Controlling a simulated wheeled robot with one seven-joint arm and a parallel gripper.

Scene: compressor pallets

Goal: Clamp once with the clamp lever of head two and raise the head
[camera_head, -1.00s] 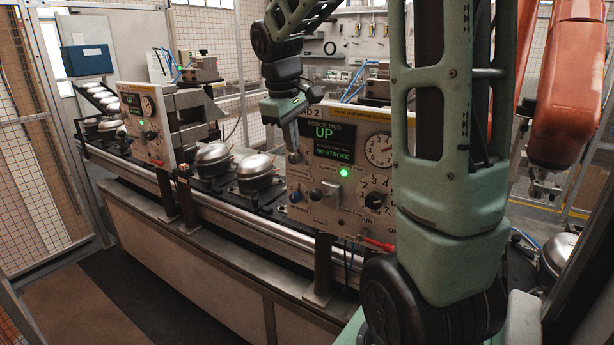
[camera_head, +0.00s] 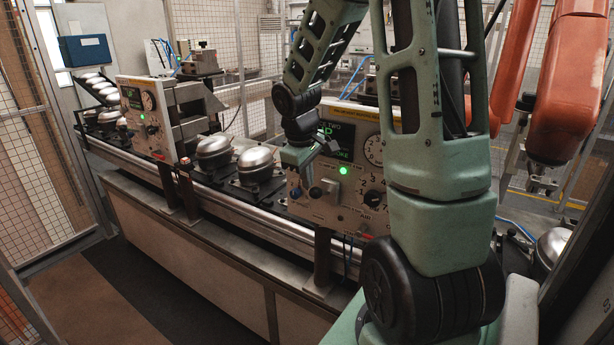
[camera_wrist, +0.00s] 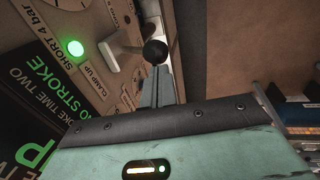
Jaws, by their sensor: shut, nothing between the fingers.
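The head two panel (camera_head: 352,210) is a pale control plate with a lit green lamp (camera_head: 343,170) and a display (camera_head: 342,155), partly covered by my arm. The clamp lever (camera_head: 331,187) is a pale lever ending in a black ball knob (camera_head: 315,193). In the wrist view the clamp lever (camera_wrist: 112,50) stands beside the green lamp and a "CLAMP UP" label. My gripper (camera_wrist: 156,86) is shut and empty, its fingertips right at the black ball knob (camera_wrist: 154,50). I cannot tell whether they touch. My gripper (camera_head: 306,182) also shows just above the knob in the head view.
Domed metal compressors (camera_head: 257,165) stand on the conveyor left of the panel. Another head panel (camera_head: 147,118) is further left. An orange robot arm (camera_head: 570,80) hangs at the right. A mesh fence (camera_head: 25,150) bounds the left side.

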